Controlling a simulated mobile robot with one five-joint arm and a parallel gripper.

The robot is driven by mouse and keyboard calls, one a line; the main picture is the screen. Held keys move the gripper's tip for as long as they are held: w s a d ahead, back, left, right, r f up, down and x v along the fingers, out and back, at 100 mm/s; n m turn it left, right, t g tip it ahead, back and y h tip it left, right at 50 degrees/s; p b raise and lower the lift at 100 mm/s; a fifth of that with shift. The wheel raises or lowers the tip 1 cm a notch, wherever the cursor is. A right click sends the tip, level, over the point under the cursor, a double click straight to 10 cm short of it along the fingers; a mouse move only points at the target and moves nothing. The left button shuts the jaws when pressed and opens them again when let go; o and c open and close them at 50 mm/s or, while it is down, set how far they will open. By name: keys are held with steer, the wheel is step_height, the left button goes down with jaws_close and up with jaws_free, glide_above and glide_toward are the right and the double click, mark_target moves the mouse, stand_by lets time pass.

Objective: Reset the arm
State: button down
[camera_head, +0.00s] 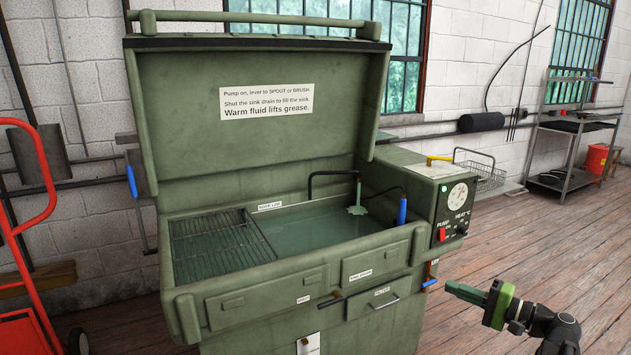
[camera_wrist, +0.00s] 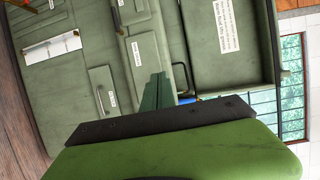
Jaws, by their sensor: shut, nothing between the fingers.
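My gripper (camera_head: 466,292) is at the lower right in the head view. Its green fingers are together with nothing between them, and they point left toward the parts washer's right side. In the wrist view the closed fingers (camera_wrist: 157,92) show at the middle, above the green gripper body. The gripper is in the air, apart from the washer in the head view. The green parts washer (camera_head: 250,290) stands with its lid (camera_head: 180,110) up. Its sink (camera_head: 310,232) holds greenish fluid, with a wire rack (camera_head: 215,245) on the left.
A control box (camera_head: 455,205) with a dial and red pump switch is on the washer's right. A blue-ended lever (camera_head: 429,283) sits below it, close to my gripper. A red hand truck (camera_head: 45,190) stands at left. Wooden floor (camera_head: 560,240) is open at right, before a metal shelf (camera_head: 570,130).

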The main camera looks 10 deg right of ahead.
steer(key=w+a+f+n+g, duration=0.1)
steer(key=a+f+n+g, duration=0.3)
steer(key=a, duration=1)
steer(key=w+a+f+n+g, duration=0.2)
steer(key=a+f+g, duration=0.35)
steer(key=a, duration=0.75)
steer(key=s+a+f+n+g+h, duration=0.3)
steer(key=s+a+f+h, duration=0.3)
steer(key=a+f, duration=0.4)
steer(key=s+d+f+h, duration=0.25)
steer(key=d+h, duration=0.25)
steer(key=d, duration=0.5)
step_height(320, 180, up, 24)
steer(key=d+p, duration=0.1)
steer(key=p, duration=2.4)
steer(key=shift+w+n+h, duration=0.3)
steer(key=shift+w+h, duration=0.05)
steer(key=shift+h, duration=0.05)
